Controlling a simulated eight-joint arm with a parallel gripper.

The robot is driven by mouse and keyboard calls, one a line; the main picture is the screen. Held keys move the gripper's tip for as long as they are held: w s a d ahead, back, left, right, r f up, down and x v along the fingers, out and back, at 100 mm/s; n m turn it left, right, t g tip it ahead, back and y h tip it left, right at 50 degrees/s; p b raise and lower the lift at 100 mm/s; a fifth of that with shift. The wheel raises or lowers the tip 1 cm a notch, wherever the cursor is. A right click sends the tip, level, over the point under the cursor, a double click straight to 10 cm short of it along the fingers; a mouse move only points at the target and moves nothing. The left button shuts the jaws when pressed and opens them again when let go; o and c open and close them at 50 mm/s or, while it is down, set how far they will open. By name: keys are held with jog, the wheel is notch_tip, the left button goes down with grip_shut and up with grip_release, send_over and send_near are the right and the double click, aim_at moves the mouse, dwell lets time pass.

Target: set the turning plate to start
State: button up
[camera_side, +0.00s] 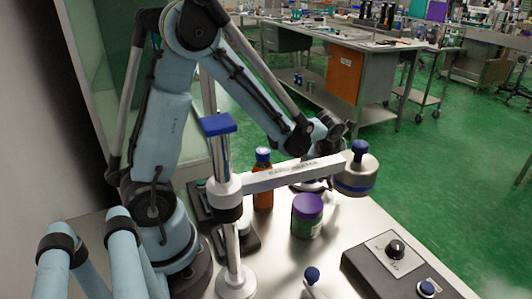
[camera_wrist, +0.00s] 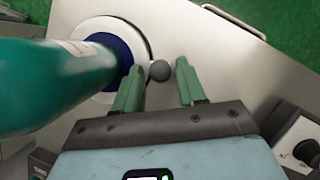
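The turning plate (camera_wrist: 143,35) is a white disc with a dark blue ring, at the upper left of the wrist view. A small grey ball knob (camera_wrist: 160,71) sticks out at its right edge. A large teal-green cylinder (camera_wrist: 50,85) with a pale label covers much of the plate. My gripper (camera_wrist: 159,68) is open, with one green finger on each side of the knob; I cannot tell whether either finger touches it. In the side view my gripper end is mostly hidden behind the white swing arm (camera_side: 290,175). No start mark is readable.
The swing arm, on a post with a blue cap (camera_side: 218,125), carries a round head (camera_side: 356,175). A brown bottle (camera_side: 263,185) and a purple-lidded green jar (camera_side: 307,215) stand nearby. A dark control box (camera_side: 400,270) with a knob sits front right. Bare table lies between jar and box.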

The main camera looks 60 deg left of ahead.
jog(key=shift+o, duration=0.7)
jog(key=shift+r, duration=0.1)
jog(key=v, duration=1.2)
